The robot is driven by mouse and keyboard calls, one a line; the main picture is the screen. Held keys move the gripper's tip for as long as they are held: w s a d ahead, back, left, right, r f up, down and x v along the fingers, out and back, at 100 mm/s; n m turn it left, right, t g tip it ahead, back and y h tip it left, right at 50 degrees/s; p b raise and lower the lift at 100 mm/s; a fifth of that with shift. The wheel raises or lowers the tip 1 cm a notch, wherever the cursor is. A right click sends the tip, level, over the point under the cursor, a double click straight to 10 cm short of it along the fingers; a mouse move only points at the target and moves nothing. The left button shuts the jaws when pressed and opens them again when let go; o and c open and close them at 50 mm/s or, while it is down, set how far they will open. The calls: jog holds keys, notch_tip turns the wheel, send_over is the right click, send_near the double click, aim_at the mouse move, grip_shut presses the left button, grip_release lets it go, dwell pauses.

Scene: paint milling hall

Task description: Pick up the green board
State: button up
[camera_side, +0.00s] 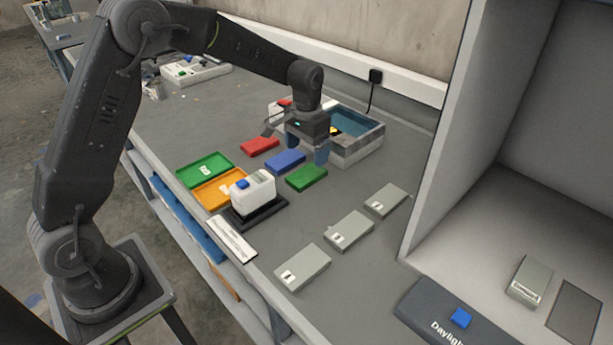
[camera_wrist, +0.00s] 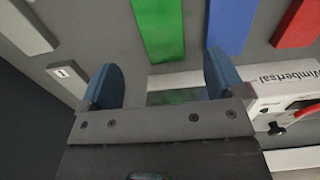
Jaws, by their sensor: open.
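The green board (camera_side: 307,178) is a flat green block lying on the grey bench, nearest the front of a row with a blue and a red board. In the wrist view the green board (camera_wrist: 160,28) lies beyond the fingertips, lined up sideways with the gap between them. My gripper (camera_side: 306,150) points down over the bench just behind the green board, close to the grey-walled box. Its two blue fingers are apart and nothing shows held between them (camera_wrist: 162,80). The fingers' height above the bench is hard to tell.
The blue board (camera_side: 285,161) lies close beside the green one, then the red board (camera_side: 260,146). The grey-walled box (camera_side: 362,150) stands behind. Grey panels (camera_side: 349,230) lie to the front right. A white container (camera_side: 252,192) on a black base, an orange tray (camera_side: 217,190) and a green tray (camera_side: 190,173) are left.

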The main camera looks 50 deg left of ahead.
aim_at(305, 174)
jog(key=f, duration=0.7)
jog(key=shift+s+a+f, duration=0.1)
jog(key=shift+s+f, duration=0.05)
jog(key=shift+s, duration=0.05)
jog(key=c, duration=1)
